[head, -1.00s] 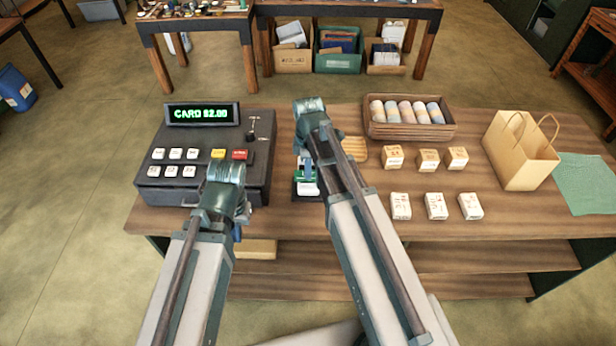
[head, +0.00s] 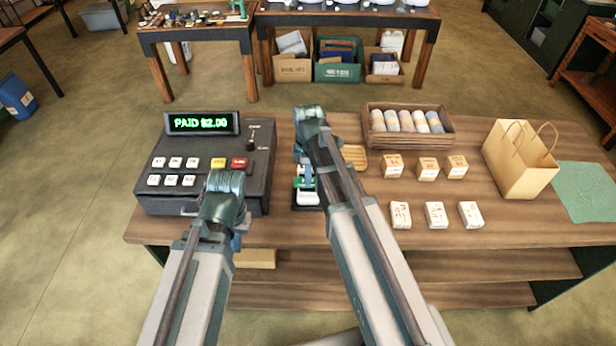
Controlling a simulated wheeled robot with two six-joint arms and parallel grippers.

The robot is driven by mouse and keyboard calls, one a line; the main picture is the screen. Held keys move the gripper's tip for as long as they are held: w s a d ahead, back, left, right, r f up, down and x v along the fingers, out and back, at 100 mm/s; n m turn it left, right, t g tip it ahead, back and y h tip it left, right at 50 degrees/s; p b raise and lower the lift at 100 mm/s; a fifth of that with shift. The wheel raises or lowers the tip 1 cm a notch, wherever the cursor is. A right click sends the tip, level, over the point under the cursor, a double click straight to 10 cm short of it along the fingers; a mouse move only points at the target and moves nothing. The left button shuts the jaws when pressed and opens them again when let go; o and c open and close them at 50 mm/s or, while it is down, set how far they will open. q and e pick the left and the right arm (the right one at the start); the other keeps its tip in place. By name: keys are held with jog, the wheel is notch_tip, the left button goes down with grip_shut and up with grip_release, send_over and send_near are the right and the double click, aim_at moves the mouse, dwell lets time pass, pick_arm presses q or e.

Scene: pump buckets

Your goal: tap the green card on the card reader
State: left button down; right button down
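The card reader (head: 307,198) is a small dark and white device on the counter, right of the cash register. A green patch, apparently the green card (head: 299,183), shows at its top. My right gripper (head: 305,175) is over the reader, with its blue fingers pointing down at the green patch. The arm covers much of it, so its grip and any contact are unclear. My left gripper (head: 237,241) hangs low at the register's front right corner. Its fingers are mostly hidden behind the wrist. The register (head: 203,170) display (head: 202,123) reads "PAID $2.00" in green.
A wooden tray of rolls (head: 408,143), several small boxes (head: 435,215), a paper bag (head: 520,160) and a green cloth (head: 587,187) are on the counter's (head: 500,232) right side. A small wooden tray (head: 354,157) is behind my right arm.

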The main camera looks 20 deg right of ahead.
jog(key=s+a+r+p, duration=0.2)
jog(key=s+r+p, duration=0.3)
jog(key=s, duration=0.2)
jog(key=shift+s, duration=0.35)
dwell(0.5)
jog(key=shift+a+f, duration=0.1)
notch_tip(320, 180, down, 11)
jog(key=b, duration=1.1)
jog(key=shift+r, duration=0.2)
